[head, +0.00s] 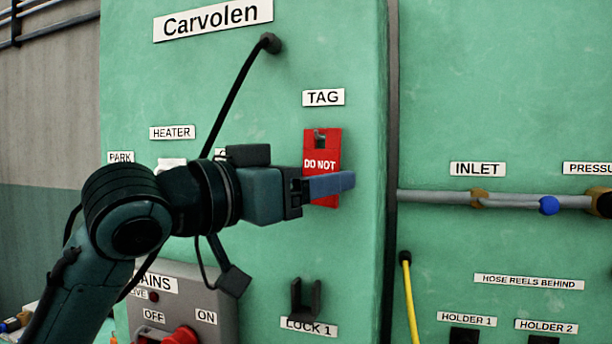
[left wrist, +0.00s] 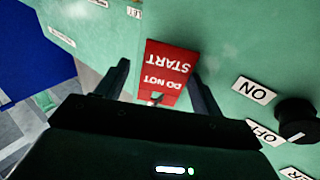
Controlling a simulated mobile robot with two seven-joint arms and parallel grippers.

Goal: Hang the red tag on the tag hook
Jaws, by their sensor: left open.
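The red tag (head: 322,150), marked DO NOT, hangs upright against the green panel under the TAG label. The dark tag hook (head: 320,139) shows at the hole near its top. My left gripper (head: 335,184) is in front of the tag's lower part and hides some of it. In the left wrist view the tag (left wrist: 167,72) appears upside down, between the two spread fingers of my open left gripper (left wrist: 158,75). I cannot tell whether a finger touches it. My right gripper is out of view.
A black cable (head: 240,90) runs down the panel behind my left arm. A lock holder (head: 305,298) sticks out below the tag. The mains box (head: 222,298) with a red knob (head: 181,336) is at lower left. A grey pipe (head: 430,196) runs along the right panel.

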